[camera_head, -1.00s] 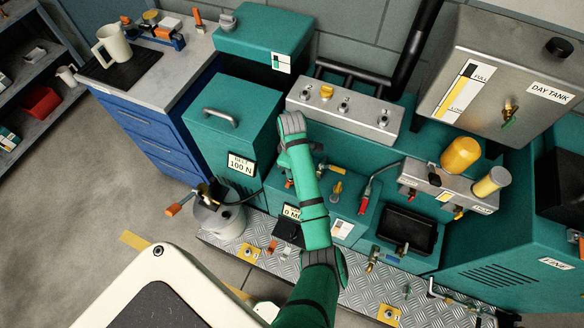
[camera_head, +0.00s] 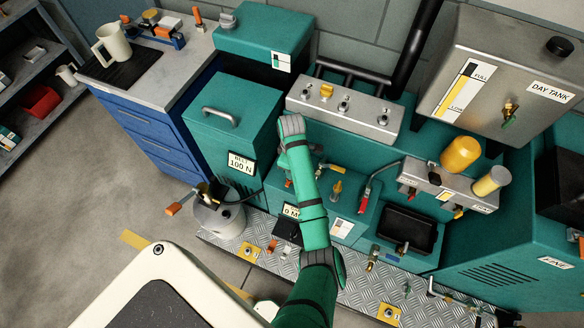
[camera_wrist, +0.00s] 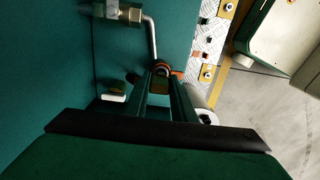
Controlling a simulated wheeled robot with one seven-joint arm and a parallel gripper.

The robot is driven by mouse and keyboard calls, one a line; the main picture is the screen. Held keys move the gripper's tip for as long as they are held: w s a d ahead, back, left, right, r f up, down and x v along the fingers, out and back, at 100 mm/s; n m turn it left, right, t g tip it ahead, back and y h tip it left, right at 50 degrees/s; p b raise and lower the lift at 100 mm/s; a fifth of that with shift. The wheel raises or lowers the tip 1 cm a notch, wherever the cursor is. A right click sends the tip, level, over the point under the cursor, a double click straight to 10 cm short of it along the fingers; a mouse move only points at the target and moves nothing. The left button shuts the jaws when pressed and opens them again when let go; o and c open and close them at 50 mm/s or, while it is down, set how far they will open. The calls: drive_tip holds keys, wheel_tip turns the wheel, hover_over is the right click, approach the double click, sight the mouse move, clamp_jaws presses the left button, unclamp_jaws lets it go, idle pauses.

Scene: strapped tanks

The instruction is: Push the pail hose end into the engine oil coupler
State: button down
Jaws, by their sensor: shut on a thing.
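The grey pail (camera_head: 218,218) stands on the floor plate's left end. Its dark hose (camera_head: 248,194) runs up to the right and passes out of sight by the teal cabinet, towards my arm. In the wrist view my gripper (camera_wrist: 162,83) is shut on a small dark round piece with a copper-orange ring, which I take for the pail hose end (camera_wrist: 161,70). The jaws hide much of it. In the head view my own arm hides the gripper. I cannot make out the engine oil coupler for sure, nor whether the hose end touches it.
A bent metal pipe (camera_wrist: 151,38) and a brass fitting (camera_wrist: 124,13) are close ahead of the jaws in the wrist view. A red-handled valve (camera_head: 364,203) and a black tray (camera_head: 408,228) are right of my arm. Open floor (camera_head: 95,225) lies left.

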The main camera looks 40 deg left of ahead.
drive_tip(key=shift+f, duration=1)
drive_tip(key=c, duration=1.4)
unclamp_jaws()
drive_tip(key=shift+r, duration=0.1)
wheel_tip(320, 180, up, 9)
drive_tip(key=shift+w+a+r, duration=0.1)
drive_tip(key=shift+w+a, duration=0.05)
drive_tip(key=shift+s+r, duration=0.2)
drive_tip(key=shift+r, duration=0.5)
